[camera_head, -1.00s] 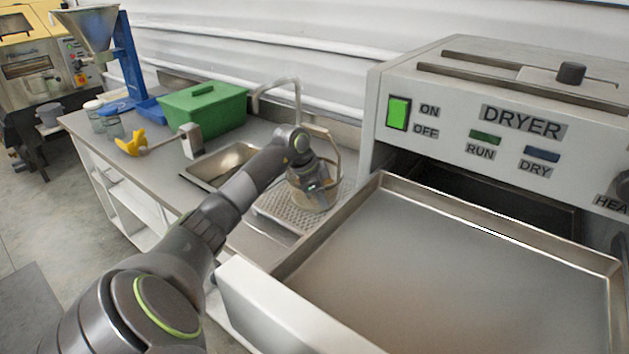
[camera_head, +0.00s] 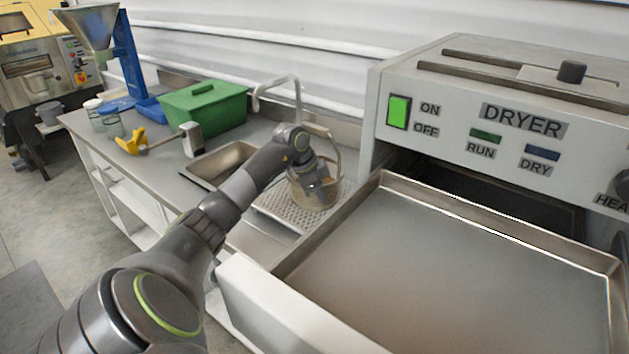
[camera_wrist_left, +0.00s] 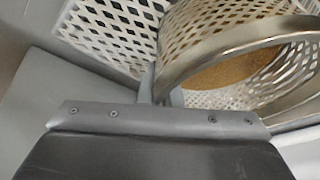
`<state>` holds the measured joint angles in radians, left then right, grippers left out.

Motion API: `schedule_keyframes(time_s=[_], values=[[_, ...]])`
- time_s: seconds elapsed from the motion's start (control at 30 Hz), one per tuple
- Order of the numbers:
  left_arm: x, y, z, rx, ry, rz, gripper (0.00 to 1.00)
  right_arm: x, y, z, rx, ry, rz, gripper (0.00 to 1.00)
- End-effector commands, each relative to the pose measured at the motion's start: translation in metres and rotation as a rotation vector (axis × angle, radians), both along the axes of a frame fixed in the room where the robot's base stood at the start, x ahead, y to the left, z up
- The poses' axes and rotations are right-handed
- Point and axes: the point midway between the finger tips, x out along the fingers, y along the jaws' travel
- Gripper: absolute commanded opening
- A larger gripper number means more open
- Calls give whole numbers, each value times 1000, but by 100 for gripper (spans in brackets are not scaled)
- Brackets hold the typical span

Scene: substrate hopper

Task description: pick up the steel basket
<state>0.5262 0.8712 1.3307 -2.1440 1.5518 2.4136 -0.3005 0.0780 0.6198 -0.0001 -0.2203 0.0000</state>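The steel basket (camera_head: 316,204), round with a tall arched handle, stands on a perforated metal plate beside the sink. In the left wrist view its perforated wall (camera_wrist_left: 192,28) and thick shiny rim are close, with brown grainy material inside. My left gripper (camera_head: 318,190) is at the basket, in front of its upper part in the head view. In the wrist view the dark gripper body fills the bottom, and a small grey piece shows beside the rim. The fingertips are mostly hidden, so I cannot tell whether they hold the rim. My right gripper is out of view.
The perforated plate (camera_head: 272,208) lies between the sink basin (camera_head: 222,160) and the dryer's pulled-out tray (camera_head: 450,270) on the right. A faucet (camera_head: 297,95) rises behind. A green box (camera_head: 205,105) and a yellow-handled tool (camera_head: 131,142) are farther left on the counter.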

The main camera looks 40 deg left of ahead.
Motion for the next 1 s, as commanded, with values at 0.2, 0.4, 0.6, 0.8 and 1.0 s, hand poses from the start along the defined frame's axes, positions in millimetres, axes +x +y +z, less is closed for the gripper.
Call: schedule_keyframes(time_s=[0.2, 0.4, 0.6, 0.8, 1.0], values=[[0, -1, 0, -2, -1, -2, 0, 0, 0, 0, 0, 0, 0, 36], [0, -1, 0, -2, -1, -2, 0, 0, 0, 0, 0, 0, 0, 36], [0, -1, 0, -2, -2, -2, 0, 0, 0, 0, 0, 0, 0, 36], [1, -1, 3, 0, -6, -3, 0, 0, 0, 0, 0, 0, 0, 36], [2, 0, 8, 2, -8, -2, 0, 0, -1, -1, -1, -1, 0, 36]])
